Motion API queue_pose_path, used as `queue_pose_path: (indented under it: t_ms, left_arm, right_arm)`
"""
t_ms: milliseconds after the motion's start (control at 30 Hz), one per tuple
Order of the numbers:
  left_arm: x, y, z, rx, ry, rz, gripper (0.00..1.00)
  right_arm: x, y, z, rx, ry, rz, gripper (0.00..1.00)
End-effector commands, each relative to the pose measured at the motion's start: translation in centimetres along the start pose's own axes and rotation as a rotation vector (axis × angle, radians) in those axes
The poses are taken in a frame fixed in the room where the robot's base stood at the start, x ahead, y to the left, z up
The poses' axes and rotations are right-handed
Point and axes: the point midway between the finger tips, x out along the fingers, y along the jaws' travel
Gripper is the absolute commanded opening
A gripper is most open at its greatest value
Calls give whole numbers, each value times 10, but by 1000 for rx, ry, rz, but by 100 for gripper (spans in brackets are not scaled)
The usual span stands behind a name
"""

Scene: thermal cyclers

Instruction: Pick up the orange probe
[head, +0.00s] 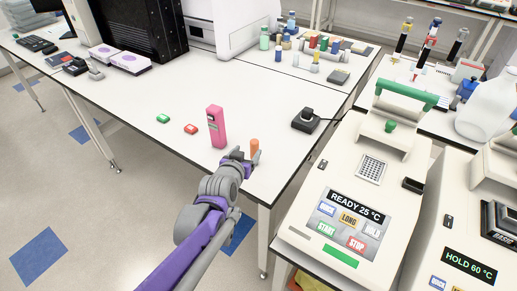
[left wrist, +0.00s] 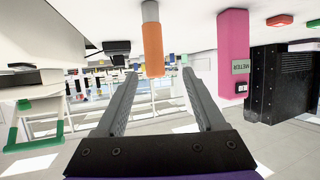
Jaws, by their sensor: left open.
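The orange probe (head: 254,146) stands upright on the white bench near its front edge, beside my left gripper (head: 245,157). In the left wrist view, which is upside down, the probe (left wrist: 153,50) shows an orange body with a grey part at the bench end. There my left gripper (left wrist: 160,74) is open and empty, its two fingers pointing toward the probe. The probe lines up with the gap between the fingertips and appears just beyond them, left of centre. In the head view my gripper partly hides the probe's lower part. My right gripper is not in view.
A pink meter (head: 216,127) stands close left of the probe. Red (head: 190,129) and green (head: 163,118) small items lie further left. A black device (head: 306,120) sits to the right, before the thermal cycler (head: 340,170). Bench behind the probe is clear.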

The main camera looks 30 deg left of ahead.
Motion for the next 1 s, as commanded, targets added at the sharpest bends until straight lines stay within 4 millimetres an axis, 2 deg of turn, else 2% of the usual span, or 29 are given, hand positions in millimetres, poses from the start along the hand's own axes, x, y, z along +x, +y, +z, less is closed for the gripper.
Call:
queue_pose_path:
  t_ms: [200, 467, 733, 1000]
  left_arm:
    - [31, 1, 0, 1, -1, 1, 71]
    - [47, 3, -2, -1, -1, 2, 71]
    - [83, 8, -9, 0, -1, 1, 71]
    - [92, 8, -8, 0, -1, 1, 71]
  right_arm:
    - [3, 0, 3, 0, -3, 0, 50]
    - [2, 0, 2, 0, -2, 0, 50]
    - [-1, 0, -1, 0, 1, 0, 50]
    - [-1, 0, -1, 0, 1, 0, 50]
